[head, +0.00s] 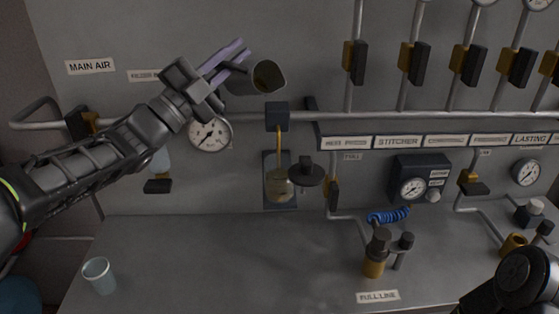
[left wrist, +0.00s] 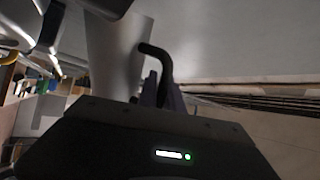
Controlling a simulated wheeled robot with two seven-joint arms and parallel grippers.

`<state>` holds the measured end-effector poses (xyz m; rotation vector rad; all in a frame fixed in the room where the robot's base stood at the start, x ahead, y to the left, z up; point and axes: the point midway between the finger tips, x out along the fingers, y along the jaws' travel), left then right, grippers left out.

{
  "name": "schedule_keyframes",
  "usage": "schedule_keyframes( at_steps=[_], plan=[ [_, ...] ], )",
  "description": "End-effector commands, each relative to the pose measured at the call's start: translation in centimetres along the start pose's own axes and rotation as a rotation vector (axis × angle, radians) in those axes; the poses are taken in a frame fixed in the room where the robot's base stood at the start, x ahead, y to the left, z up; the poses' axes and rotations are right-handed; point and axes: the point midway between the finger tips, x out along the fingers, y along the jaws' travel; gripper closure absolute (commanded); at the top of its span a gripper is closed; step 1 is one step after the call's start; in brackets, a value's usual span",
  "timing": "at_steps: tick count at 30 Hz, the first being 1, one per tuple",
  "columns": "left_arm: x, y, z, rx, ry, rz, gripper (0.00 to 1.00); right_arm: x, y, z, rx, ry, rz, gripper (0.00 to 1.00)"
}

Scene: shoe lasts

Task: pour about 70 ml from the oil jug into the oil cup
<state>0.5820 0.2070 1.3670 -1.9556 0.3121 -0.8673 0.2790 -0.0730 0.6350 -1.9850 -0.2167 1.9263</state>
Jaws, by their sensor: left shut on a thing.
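The oil jug (head: 245,84) is a grey vessel, tilted with its mouth facing right and toward me. Amber-brown oil shows inside the mouth. My left gripper (head: 225,62), with purple fingers, is shut on the jug at its left side, high in front of the panel. The left wrist view shows the jug's pale wall (left wrist: 112,55) and its dark curved handle (left wrist: 160,62) by the fingers. The oil cup seems to be the yellowish clear bowl (head: 280,185) under a dark block, below the jug. No stream of oil is visible.
A dark round cap or dish (head: 305,174) sticks out just right of the bowl. A pressure gauge (head: 209,135) is below my left gripper. A clear empty-looking cup (head: 98,275) stands at the bench's front left.

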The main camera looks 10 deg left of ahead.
Motion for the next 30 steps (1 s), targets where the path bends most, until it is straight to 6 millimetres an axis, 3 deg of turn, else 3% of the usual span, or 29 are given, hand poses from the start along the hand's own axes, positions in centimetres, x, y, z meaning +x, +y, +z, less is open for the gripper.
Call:
schedule_keyframes(
  at_steps=[14, 30],
  plan=[
    [0.7, -1.1, 1.0, -0.270, -0.134, -0.001, 1.00, -1.7, -0.5, 0.2, 0.004, -0.005, 0.005, 0.64],
    [0.7, -1.0, 1.0, -0.279, -0.137, 0.000, 1.00, -1.6, -0.5, 0.2, 0.004, -0.005, 0.006, 0.64]
  ],
)
